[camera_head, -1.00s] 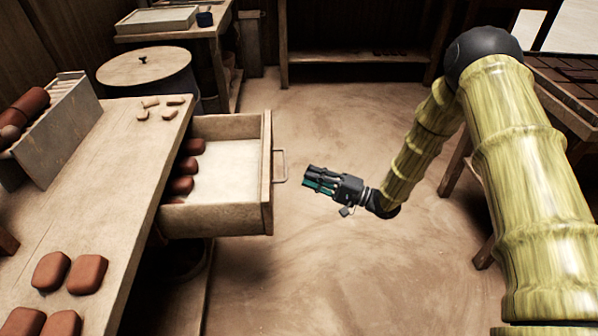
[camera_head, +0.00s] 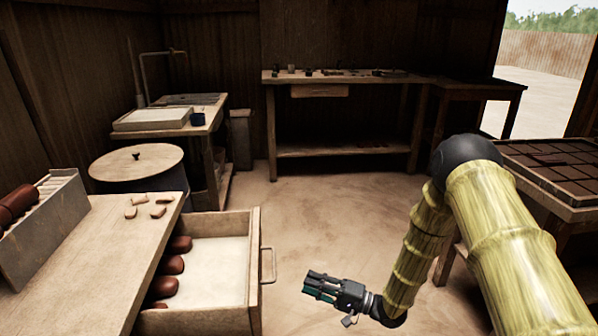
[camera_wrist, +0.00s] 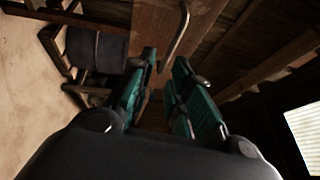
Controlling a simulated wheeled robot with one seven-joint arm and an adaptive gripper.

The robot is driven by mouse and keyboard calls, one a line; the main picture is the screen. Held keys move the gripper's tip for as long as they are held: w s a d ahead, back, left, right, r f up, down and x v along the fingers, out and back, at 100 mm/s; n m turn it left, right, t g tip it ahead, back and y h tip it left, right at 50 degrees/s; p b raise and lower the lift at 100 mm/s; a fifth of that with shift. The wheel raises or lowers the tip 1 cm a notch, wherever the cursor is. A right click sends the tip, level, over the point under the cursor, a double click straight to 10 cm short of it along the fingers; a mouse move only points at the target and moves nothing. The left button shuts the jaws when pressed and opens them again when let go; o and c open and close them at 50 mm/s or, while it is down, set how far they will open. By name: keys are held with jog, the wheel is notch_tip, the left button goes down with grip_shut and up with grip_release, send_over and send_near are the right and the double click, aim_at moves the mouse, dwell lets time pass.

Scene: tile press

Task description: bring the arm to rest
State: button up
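My gripper (camera_head: 312,284) hangs in the air at the end of my arm, right of the open drawer (camera_head: 254,270), with a small gap between its fingertips and the drawer handle (camera_head: 268,265). In the wrist view its two teal-lined fingers (camera_wrist: 165,62) stand apart with nothing between them. The gripper is open and empty. The curved metal bar beyond the fingertips in the wrist view looks like the drawer handle (camera_wrist: 181,38). The drawer holds several red-brown rounded pieces (camera_head: 172,265) along its left side, beside a pale floor.
The workbench (camera_head: 85,250) at left carries a slanted rack (camera_head: 55,225) and several small tan pieces (camera_head: 158,212). A lidded barrel (camera_head: 138,180) stands behind it. A table of dark tiles (camera_head: 560,190) is at right. The floor (camera_head: 325,205) between is clear.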

jog(key=s+d+f+t+h, duration=0.1)
jog(key=s+d+f+h, duration=0.2)
jog(key=s+f+h, duration=0.45)
jog(key=s+d+f+h, duration=0.2)
jog(key=s+f+h, duration=0.15)
jog(key=f, duration=0.65)
jog(key=s+d+f+n+g+h, duration=0.1)
jog(key=s+d+f+h, duration=0.15)
jog(key=s, duration=0.35)
jog(key=s+d+f+g+h, duration=0.1)
jog(key=s+d+f+g, duration=0.15)
jog(key=s, duration=0.35)
jog(key=s+d+f+n+g+h, duration=0.15)
jog(key=s+d, duration=0.25)
jog(key=s, duration=0.6)
jog(key=s+d+r+n+g+h, duration=0.1)
jog(key=s+d+n+g+h, duration=0.15)
jog(key=s, duration=0.65)
notch_tip(320, 180, up, 22)
jog(key=p, duration=2.2)
jog(key=shift+s+d+r+m+p, duration=0.15)
jog(key=shift+s+d+m+p, duration=0.2)
jog(key=shift+m+p, duration=0.05)
jog(key=shift+a+g, duration=0.1)
jog(key=shift+g, duration=0.15)
